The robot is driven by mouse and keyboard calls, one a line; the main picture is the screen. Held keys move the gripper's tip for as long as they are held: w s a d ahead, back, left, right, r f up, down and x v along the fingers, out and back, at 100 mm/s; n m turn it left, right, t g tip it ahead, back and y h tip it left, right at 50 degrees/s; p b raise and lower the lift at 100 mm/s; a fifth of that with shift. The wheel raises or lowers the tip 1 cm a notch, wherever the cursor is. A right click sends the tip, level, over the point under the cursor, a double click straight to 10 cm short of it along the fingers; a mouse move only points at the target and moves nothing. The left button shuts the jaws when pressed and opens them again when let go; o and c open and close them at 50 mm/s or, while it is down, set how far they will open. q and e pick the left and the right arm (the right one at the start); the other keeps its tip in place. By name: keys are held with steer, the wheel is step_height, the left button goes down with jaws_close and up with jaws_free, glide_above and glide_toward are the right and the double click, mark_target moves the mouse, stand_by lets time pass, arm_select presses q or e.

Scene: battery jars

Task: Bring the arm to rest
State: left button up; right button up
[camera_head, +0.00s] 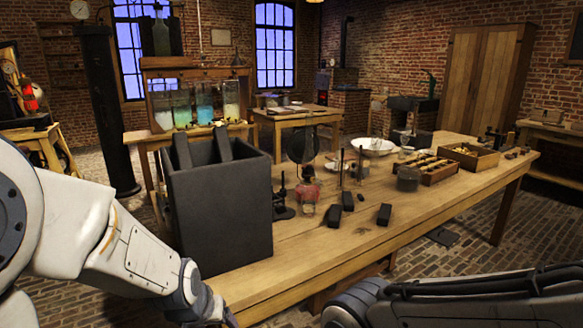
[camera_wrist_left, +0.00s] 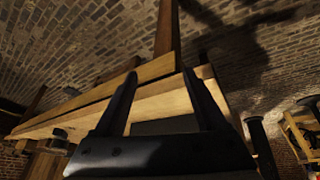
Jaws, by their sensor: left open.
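My left arm (camera_head: 130,250) comes in from the left in the head view and reaches down past the table's near left corner. My left gripper (camera_wrist_left: 160,85) is open in the left wrist view, with nothing between its fingers. The wooden table's edge (camera_wrist_left: 100,92) shows behind the fingers. In the head view the gripper is mostly cut off at the bottom edge. My right arm (camera_head: 460,300) lies across the bottom right of the head view, and its gripper does not show.
A large dark box (camera_head: 222,215) stands at the table's (camera_head: 400,215) near left corner, close to my left arm. Several small black blocks (camera_head: 384,214), a glass lamp with red liquid (camera_head: 308,190) and a wooden tray (camera_head: 440,173) are on the table. The front right tabletop is clear.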

arm_select(q)
steer(key=s+a+f+g, duration=0.1)
steer(key=s+a+g, duration=0.15)
steer(key=s, duration=0.35)
steer(key=s+d+f+m+g+b, duration=0.1)
steer(key=s+d+f+m+b, duration=0.3)
steer(key=s+d, duration=0.3)
steer(key=s+d+f+m+g+b, duration=0.1)
steer(key=s+d+m+g+b, duration=0.1)
steer(key=s+d+m+b, duration=0.35)
step_height(320, 180, up, 26)
steer(key=s+n+p, duration=0.1)
steer(key=p, duration=2.4)
steer(key=shift+s+d+r+p, duration=0.25)
steer(key=shift+s+p, duration=0.05)
steer(key=shift+s, duration=0.05)
